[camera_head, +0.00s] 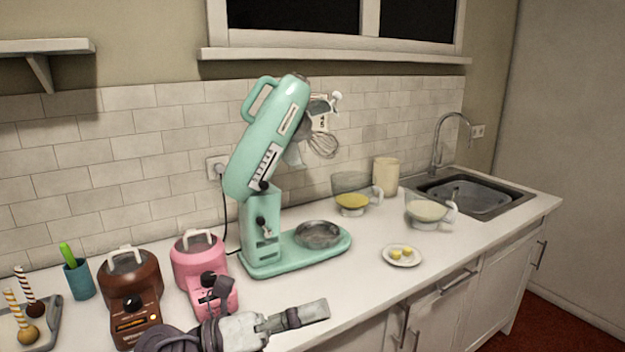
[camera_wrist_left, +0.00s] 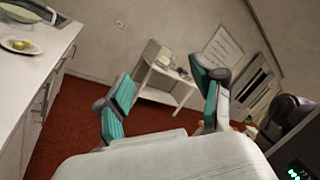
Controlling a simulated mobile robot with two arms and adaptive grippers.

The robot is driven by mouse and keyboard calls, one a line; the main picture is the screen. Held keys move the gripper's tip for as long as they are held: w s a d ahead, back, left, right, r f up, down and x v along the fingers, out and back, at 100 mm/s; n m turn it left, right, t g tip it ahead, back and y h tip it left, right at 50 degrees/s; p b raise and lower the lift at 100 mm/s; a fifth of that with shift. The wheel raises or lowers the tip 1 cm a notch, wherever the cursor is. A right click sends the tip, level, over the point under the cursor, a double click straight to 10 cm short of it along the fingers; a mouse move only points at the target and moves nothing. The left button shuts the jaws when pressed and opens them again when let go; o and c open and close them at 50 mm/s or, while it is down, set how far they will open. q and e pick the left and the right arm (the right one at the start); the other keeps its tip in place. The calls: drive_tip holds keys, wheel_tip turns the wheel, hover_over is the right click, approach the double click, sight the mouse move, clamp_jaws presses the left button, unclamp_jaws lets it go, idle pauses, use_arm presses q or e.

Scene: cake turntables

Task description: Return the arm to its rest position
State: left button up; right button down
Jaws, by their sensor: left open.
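My left gripper (camera_head: 302,314) reaches in from the bottom of the head view, over the front edge of the counter. In the left wrist view its two teal-padded fingers (camera_wrist_left: 165,100) stand wide apart with nothing between them. Beyond them are red floor and a small white side table (camera_wrist_left: 165,85). The gripper is apart from the things on the counter. My right gripper is in neither view.
A teal stand mixer (camera_head: 265,150) with raised head stands on the counter (camera_head: 350,275). Pink (camera_head: 200,262) and brown (camera_head: 130,285) appliances stand close to my left arm. A small plate (camera_head: 402,256), bowls and a sink (camera_head: 470,195) are farther right. Floor in front is open.

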use_arm(q)
drive_tip(key=w+a+f+n+t+y, duration=0.1)
drive_tip(key=w+a+n+t+y, duration=0.1)
drive_tip(key=a+n+t+y, duration=0.55)
drive_tip(key=w+a+f+n+t+y, duration=0.1)
drive_tip(key=w+a+n+t+y, duration=0.15)
drive_tip(key=n+t, duration=0.9)
drive_tip(key=s+a+f+n+g+y, duration=0.2)
drive_tip(key=a+f+n+g+y, duration=0.25)
drive_tip(key=f+n, duration=0.35)
drive_tip(key=s+a+f+n+g+y, duration=0.1)
drive_tip(key=a+f+n+g+y, duration=0.35)
drive_tip(key=f+n, duration=0.3)
drive_tip(key=s+a+f+n+g, duration=0.1)
drive_tip(key=s+f+n+g, duration=0.2)
drive_tip(key=s+f+g, duration=0.6)
drive_tip(key=s+a+f+n+g, duration=0.1)
drive_tip(key=s+f+n+g, duration=0.15)
drive_tip(key=s+f, duration=1)
drive_tip(key=f, duration=1)
drive_tip(key=s+f, duration=0.3)
drive_tip(key=f, duration=0.8)
drive_tip(key=s+a+f+g, duration=0.2)
drive_tip(key=s+f, duration=1.3)
drive_tip(key=s, duration=0.1)
drive_tip(key=shift+a+f+m+y, duration=0.15)
drive_tip(key=shift+a+m+y, duration=0.15)
